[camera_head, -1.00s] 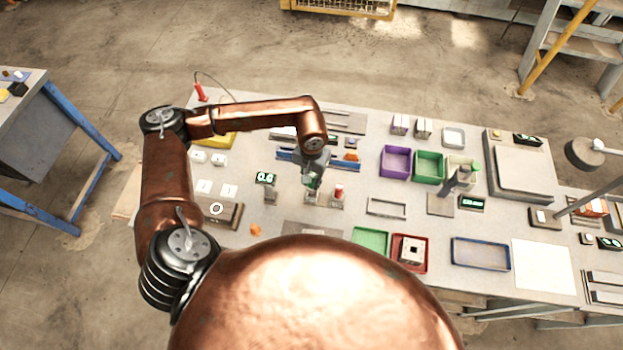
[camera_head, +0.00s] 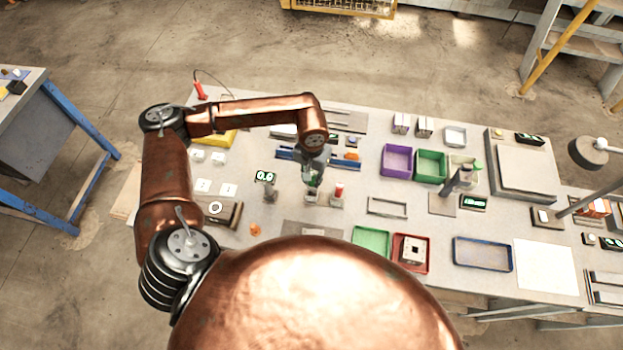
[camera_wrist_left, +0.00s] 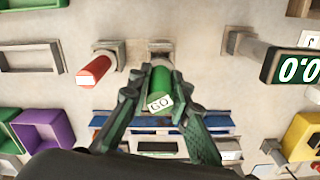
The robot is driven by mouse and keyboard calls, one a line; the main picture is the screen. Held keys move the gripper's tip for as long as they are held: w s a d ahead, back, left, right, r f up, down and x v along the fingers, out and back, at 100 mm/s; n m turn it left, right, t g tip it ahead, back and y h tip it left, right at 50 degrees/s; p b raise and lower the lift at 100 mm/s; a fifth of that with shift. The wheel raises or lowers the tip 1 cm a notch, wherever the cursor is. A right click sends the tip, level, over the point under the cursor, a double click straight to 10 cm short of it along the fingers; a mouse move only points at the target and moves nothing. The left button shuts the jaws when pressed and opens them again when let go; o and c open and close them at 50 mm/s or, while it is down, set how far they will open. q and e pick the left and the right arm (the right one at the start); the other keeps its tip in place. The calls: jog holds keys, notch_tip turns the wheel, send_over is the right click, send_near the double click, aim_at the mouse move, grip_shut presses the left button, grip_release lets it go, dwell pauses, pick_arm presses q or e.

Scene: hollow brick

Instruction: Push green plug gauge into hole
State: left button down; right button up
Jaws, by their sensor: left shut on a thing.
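The green plug gauge (camera_wrist_left: 160,92), marked GO, is between the fingers of my left gripper (camera_wrist_left: 162,105) in the left wrist view. In the head view my left gripper (camera_head: 313,181) is shut on it, just above a small grey block (camera_head: 312,198). The block also shows beyond the gauge in the left wrist view (camera_wrist_left: 160,47). Whether the gauge touches the block or its stand is hidden by the fingers, and I cannot make out a hole. My right gripper is not in view.
A red plug gauge (camera_wrist_left: 92,71) stands in a block close beside the green one. A display reading 0.0 (camera_head: 265,177) is on the other side. Blue rails (camera_head: 290,155) lie behind the gripper. Purple (camera_head: 396,160) and green (camera_head: 430,166) bins stand to the right.

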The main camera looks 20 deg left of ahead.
pick_arm(q)
jog(key=shift+f+b, duration=0.6)
dwell(0.7)
jog(key=shift+f+b, duration=1.7)
jog(key=shift+f, duration=0.1)
dwell(0.3)
jog(key=c, duration=1.7)
grip_release()
jog(key=shift+r, duration=0.1)
notch_tip(320, 180, up, 12)
jog(key=shift+f, duration=0.1)
